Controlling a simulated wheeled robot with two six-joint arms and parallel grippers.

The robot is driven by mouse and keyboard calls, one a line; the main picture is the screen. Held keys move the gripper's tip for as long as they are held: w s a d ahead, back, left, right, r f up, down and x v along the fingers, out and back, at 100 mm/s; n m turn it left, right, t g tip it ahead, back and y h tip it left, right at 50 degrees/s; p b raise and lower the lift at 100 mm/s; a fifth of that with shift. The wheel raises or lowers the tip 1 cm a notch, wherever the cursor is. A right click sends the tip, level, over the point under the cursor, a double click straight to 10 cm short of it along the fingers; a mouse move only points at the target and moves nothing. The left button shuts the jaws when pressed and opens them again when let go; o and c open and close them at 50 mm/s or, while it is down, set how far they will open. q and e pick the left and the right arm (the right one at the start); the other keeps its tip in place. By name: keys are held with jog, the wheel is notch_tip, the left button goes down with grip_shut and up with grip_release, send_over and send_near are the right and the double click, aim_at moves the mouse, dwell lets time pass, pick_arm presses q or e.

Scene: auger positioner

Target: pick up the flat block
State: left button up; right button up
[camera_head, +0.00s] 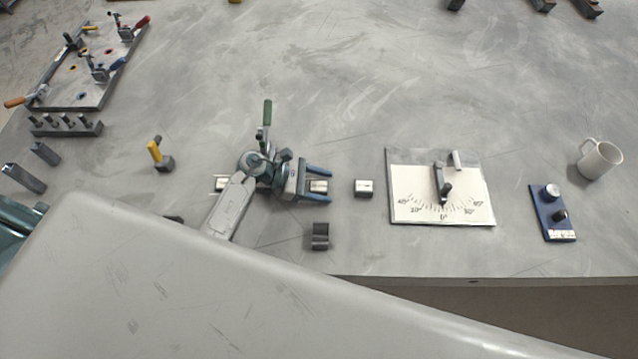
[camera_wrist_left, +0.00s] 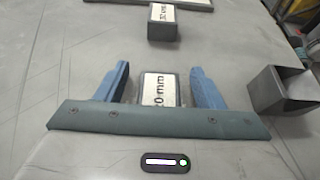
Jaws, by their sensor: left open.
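A small block with a white label reading about "20 mm" (camera_wrist_left: 158,90) lies between the fingers of my left gripper (camera_wrist_left: 158,70). In the head view this block (camera_head: 318,186) also shows between the blue fingers of the left gripper (camera_head: 327,186). The fingers are open, with a visible gap on each side of the block. A second labelled block (camera_head: 364,188) lies just beyond the fingertips, and it shows at the top of the left wrist view (camera_wrist_left: 163,22). Another pale block (camera_head: 221,184) is partly hidden behind my left arm. My right gripper is out of view.
A plate with an angle scale (camera_head: 410,210) lies to the right, then a blue knob box (camera_head: 545,225) and a white mug (camera_head: 602,161). A clamp fixture (camera_head: 70,85) sits far left.

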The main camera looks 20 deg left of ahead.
pick_arm(q)
jog(key=shift+c, duration=0.4)
jog(key=c, duration=1.1)
jog(key=shift+c, duration=0.5)
jog(key=shift+r, duration=0.15)
